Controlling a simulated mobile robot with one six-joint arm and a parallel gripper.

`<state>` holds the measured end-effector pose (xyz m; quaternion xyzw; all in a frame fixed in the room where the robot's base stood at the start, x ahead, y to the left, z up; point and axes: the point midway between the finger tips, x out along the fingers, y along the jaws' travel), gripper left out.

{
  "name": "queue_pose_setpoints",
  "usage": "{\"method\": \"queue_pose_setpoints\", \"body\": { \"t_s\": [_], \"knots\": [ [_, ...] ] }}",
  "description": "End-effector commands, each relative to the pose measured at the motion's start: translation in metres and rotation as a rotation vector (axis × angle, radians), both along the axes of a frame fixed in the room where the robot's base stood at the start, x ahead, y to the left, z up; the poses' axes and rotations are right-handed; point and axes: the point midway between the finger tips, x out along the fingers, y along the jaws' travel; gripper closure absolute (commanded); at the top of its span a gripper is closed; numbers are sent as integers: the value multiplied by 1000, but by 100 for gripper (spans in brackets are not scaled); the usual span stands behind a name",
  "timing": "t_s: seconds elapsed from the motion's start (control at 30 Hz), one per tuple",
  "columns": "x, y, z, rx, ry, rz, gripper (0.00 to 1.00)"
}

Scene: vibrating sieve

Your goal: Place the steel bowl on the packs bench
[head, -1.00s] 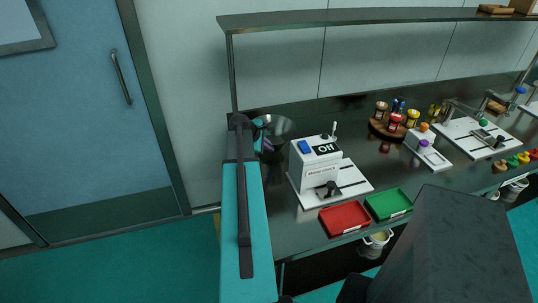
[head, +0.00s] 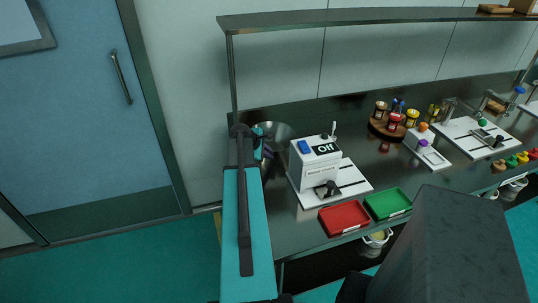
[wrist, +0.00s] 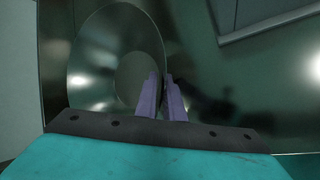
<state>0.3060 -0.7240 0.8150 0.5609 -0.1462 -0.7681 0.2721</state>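The steel bowl (head: 277,130) is at the bench's left end, partly hidden behind my arm in the head view. In the wrist view the bowl (wrist: 85,65) fills the left side, its round mouth facing the camera. My gripper (head: 265,150) is at its near side. In the wrist view the two purple fingers (wrist: 163,82) are close together, with the bowl's right rim running between them. Whether the bowl's base touches the bench is hidden. The dark, shiny bench (head: 290,230) runs to the right; no label names it.
A white machine with a display (head: 315,165) stands just right of the bowl. Red (head: 344,217) and green (head: 388,203) trays lie at the front edge. A shelf (head: 370,16) spans above the bench. A round wooden rack (head: 388,128) stands farther right.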

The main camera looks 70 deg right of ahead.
Motion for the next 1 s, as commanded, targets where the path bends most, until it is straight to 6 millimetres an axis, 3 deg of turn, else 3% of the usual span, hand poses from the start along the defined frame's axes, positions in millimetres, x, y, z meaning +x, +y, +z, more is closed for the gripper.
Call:
{"method": "queue_pose_setpoints", "body": {
  "t_s": [0.07, 0.57, 1.0],
  "knots": [
    [0, 0, 0, 0, 0, 0, 78],
    [1, 4, 6, 0, -1, 1, 78],
    [12, 35, 46, -1, -1, 1, 78]
  ]
}}
